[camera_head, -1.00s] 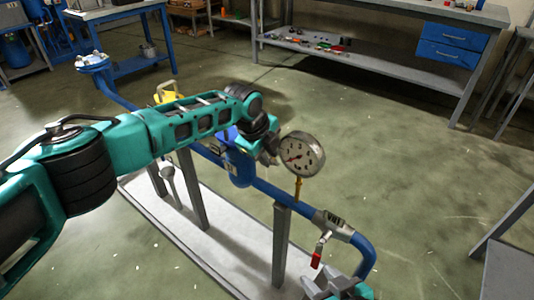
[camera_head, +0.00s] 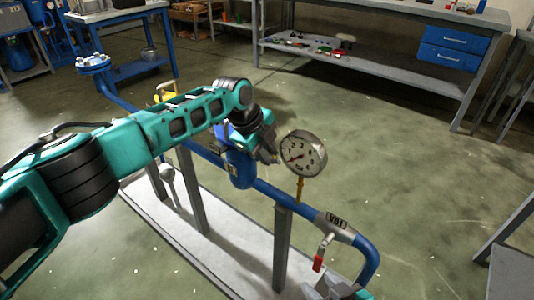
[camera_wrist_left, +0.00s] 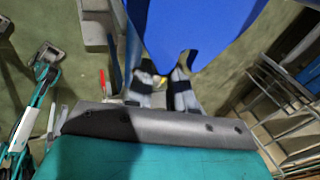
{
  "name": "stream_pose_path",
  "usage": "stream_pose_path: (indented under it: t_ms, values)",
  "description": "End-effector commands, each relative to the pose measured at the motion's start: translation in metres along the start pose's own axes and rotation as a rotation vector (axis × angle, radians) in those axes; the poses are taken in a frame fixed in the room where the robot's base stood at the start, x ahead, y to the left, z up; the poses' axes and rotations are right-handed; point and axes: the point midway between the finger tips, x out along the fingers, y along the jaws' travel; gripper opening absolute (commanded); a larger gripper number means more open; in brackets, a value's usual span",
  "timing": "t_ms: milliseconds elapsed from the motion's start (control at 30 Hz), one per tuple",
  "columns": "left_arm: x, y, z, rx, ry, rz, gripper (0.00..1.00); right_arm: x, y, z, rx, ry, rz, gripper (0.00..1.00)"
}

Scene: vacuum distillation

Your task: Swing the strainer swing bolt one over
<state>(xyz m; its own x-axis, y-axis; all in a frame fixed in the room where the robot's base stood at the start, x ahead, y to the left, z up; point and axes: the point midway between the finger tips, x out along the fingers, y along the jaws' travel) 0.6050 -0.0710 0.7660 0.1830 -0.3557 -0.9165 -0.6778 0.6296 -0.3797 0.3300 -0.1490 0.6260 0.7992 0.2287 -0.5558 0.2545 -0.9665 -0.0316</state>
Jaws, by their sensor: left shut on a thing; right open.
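The blue strainer (camera_head: 239,168) sits on the blue pipe, left of the gauge in the head view. Its blue body fills the upper middle of the left wrist view (camera_wrist_left: 195,30). My left gripper (camera_head: 272,157) is at the strainer's right side, partly hidden by my wrist. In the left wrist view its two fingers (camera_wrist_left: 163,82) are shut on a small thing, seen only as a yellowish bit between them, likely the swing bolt. The bolt's angle cannot be told. My right gripper (camera_head: 328,291) is open at the bottom edge of the head view, partly cut off.
A pressure gauge (camera_head: 303,153) stands close to the right of my left gripper. A valve with a red handle (camera_head: 318,263) is further along the pipe (camera_head: 366,252). Grey posts (camera_head: 282,245) carry the pipe above a pale base plate (camera_head: 228,245).

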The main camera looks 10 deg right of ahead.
Motion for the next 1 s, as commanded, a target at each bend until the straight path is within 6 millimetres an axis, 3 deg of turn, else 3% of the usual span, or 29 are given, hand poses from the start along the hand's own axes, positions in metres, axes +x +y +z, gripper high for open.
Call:
stream_pose_path:
  t_ms: [100,133,267,533,667,1000]
  values:
    - [0.000,0.001,0.000,0.001,0.000,0.002,0.00,0.000,0.000,0.000,0.000,0.000,0.000,0.47]
    - [0.000,0.001,0.000,0.001,0.000,0.002,0.24,0.000,0.000,0.000,0.000,0.000,0.000,0.47]
    - [0.000,0.001,0.000,0.002,-0.001,0.002,0.35,0.000,0.000,0.000,0.000,0.001,0.000,0.47]
    - [-0.002,0.000,0.000,0.002,-0.001,0.001,0.35,-0.001,0.000,-0.001,0.000,0.001,0.000,0.47]
    - [-0.012,-0.001,0.000,0.003,-0.001,0.001,0.35,-0.003,0.000,-0.006,0.000,0.001,0.000,0.47]
    - [-0.079,-0.001,0.000,0.002,-0.001,-0.001,0.35,-0.015,-0.001,-0.024,-0.001,0.001,0.000,0.47]
